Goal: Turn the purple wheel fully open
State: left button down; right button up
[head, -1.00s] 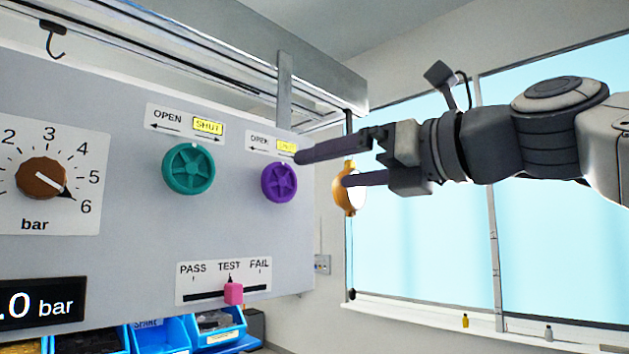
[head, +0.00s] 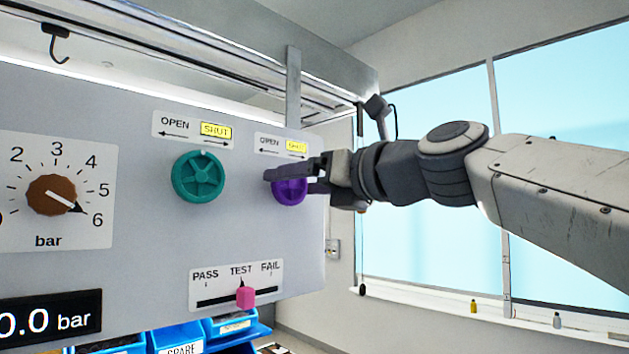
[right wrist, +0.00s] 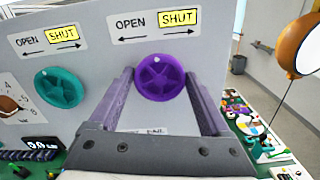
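The purple wheel (head: 289,192) is on the grey panel at the right, under a label with OPEN and an arrow to the left and SHUT in yellow. It also shows in the right wrist view (right wrist: 160,78), with a small white mark near its top. My right gripper (head: 274,181) is in front of the wheel and partly hides it. In the right wrist view the gripper (right wrist: 162,90) is open, with one finger on each side of the wheel. I cannot tell whether the fingers touch it. My left gripper is not in view.
A teal wheel (head: 198,177) is left of the purple one. A brown knob (head: 51,195) and a pink slider (head: 245,297) are also on the panel (head: 150,250). Blue bins (head: 178,338) stand below.

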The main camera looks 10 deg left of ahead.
jog(key=c, duration=0.7)
jog(key=shift+c, duration=0.2)
